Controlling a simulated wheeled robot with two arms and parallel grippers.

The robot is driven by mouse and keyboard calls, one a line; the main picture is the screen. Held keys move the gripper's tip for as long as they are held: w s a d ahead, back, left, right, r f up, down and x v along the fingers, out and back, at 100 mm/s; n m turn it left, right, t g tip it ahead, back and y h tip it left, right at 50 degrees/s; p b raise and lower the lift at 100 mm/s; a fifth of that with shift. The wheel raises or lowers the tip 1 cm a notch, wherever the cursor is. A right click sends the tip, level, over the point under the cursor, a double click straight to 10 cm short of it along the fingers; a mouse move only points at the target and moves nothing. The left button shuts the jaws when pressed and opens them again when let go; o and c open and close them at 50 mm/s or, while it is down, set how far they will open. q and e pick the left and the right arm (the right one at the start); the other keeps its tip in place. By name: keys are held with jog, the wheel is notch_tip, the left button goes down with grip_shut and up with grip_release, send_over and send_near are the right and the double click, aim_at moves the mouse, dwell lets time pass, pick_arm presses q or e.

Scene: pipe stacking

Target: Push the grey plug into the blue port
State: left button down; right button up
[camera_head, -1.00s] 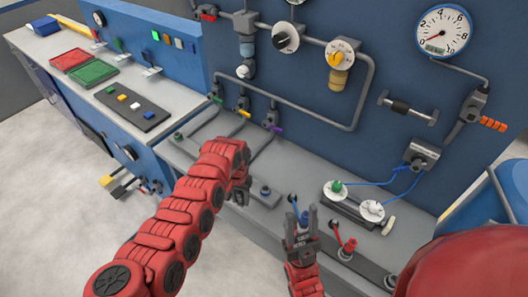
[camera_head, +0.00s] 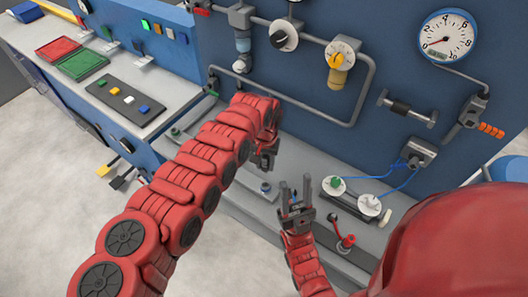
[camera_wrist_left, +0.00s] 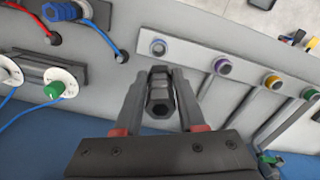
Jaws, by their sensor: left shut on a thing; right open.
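My left gripper (camera_wrist_left: 161,95) is shut on the grey plug (camera_wrist_left: 160,90), a dark hexagonal piece held between its fingers. In the head view the left gripper (camera_head: 266,152) hangs above the grey bench, and the plug cannot be made out there. The blue port (camera_wrist_left: 158,47) is a blue-rimmed ring on a grey strip, just beyond the plug in the wrist view and apart from it in the picture. In the head view the blue port (camera_head: 265,187) is below the left gripper. My right gripper (camera_head: 296,194) is open, with fingers pointing up the picture.
Purple (camera_wrist_left: 222,66), yellow (camera_wrist_left: 272,81) and green (camera_wrist_left: 310,93) ports follow along the strip. Two white dials stand at right, one with a green knob (camera_head: 335,184).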

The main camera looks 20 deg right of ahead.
pick_arm(q)
jog(key=shift+s+d+r, duration=0.1)
jog(key=shift+r, duration=0.6)
jog(key=shift+f, duration=0.35)
notch_tip(320, 180, down, 8)
jog(key=b, duration=0.6)
jog(key=shift+f, duration=0.25)
jog(key=shift+r+p, duration=0.1)
jog(key=shift+p, duration=0.25)
jog(key=shift+s, duration=0.15)
jog(key=shift+f, duration=0.35)
